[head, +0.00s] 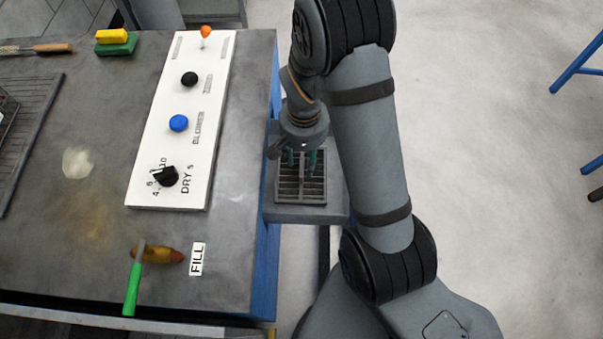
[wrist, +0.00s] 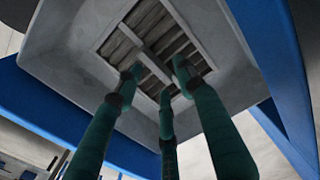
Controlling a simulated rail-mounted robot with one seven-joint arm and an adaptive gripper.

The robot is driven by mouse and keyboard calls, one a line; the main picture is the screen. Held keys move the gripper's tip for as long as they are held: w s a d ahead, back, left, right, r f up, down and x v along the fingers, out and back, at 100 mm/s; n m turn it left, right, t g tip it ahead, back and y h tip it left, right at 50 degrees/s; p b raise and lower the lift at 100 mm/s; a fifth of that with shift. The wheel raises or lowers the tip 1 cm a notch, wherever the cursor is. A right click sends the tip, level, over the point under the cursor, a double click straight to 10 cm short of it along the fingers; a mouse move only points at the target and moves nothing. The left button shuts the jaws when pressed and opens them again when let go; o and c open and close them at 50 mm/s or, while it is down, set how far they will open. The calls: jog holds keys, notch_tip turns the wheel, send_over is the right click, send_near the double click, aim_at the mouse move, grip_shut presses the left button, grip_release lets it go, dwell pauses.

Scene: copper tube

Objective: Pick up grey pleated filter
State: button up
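The grey pleated filter (head: 301,188) lies in a grey square holder (head: 310,213) to the right of the workbench. It has rows of slats and a bar across its middle. In the wrist view the filter (wrist: 186,44) sits inside the pale grey rim of the holder (wrist: 75,57). My gripper (head: 302,160) is over the far part of the filter, pointing down. Its teal fingers (wrist: 158,75) reach to the slats and stand apart on different sides of the middle bar. A gap shows between the fingertips. I cannot tell whether they touch the filter.
The bench (head: 100,226) stands close at the left with a blue side. On it are a white control panel (head: 150,130), a green-handled tool (head: 133,287), a yellow and green sponge (head: 115,42) and a rack (head: 28,130). The floor at the right is mostly clear.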

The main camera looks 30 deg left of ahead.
jog(key=shift+f, duration=0.55)
jog(key=shift+c, duration=0.6)
grip_shut()
